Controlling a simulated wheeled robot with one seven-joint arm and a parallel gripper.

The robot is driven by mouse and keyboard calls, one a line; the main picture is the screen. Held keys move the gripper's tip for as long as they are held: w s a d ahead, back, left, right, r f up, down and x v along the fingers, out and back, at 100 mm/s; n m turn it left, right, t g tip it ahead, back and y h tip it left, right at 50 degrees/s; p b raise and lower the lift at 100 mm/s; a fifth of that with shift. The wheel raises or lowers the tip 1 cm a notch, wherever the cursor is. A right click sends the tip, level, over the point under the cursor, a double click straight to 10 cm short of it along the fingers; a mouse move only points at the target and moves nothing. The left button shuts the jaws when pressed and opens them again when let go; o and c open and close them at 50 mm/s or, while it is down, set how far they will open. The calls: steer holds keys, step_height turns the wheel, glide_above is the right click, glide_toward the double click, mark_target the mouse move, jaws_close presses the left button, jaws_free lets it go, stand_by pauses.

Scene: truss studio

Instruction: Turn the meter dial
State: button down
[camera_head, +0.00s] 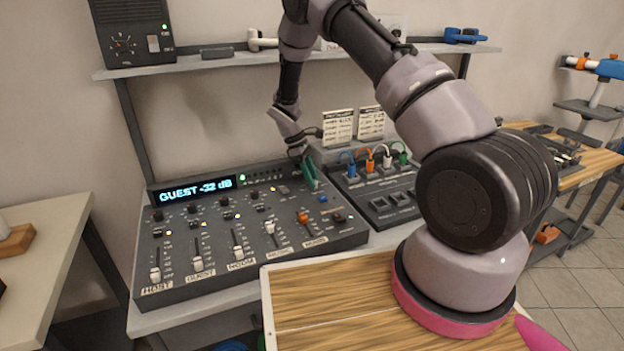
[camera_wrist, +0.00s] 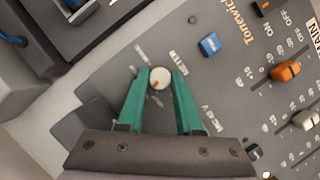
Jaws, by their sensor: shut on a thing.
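My gripper (camera_wrist: 160,84) has teal fingers shut on the dial from both sides in the wrist view. In the head view my gripper (camera_head: 311,178) reaches down to the right rear part of the mixer (camera_head: 255,280), and its fingers hide the dial there. The mixer's display (camera_head: 196,188) reads "GUEST -32 dB".
A blue button (camera_wrist: 209,44) and an orange fader cap (camera_wrist: 285,71) lie near the dial. A patch box (camera_head: 385,205) with coloured plugs stands right of the mixer. A shelf (camera_head: 230,61) runs above. A wooden-topped surface (camera_head: 340,300) is in front.

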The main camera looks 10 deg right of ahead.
steer(key=m+g+y, duration=0.1)
steer(key=m, duration=0.2)
steer(key=m+y, duration=0.1)
steer(key=m, duration=0.2)
steer(key=shift+w+d+m+g, duration=0.2)
steer(key=shift+m+g, duration=0.1)
steer(key=shift+g, duration=0.1)
steer(key=m+y, duration=0.1)
steer(key=m, duration=0.4)
steer(key=shift+y, duration=0.4)
steer(key=c, duration=0.6)
jaws_free()
steer(key=v, duration=0.7)
steer(key=shift+w+d+r, duration=0.1)
steer(key=shift+w+r, duration=0.1)
steer(key=shift+w, duration=0.05)
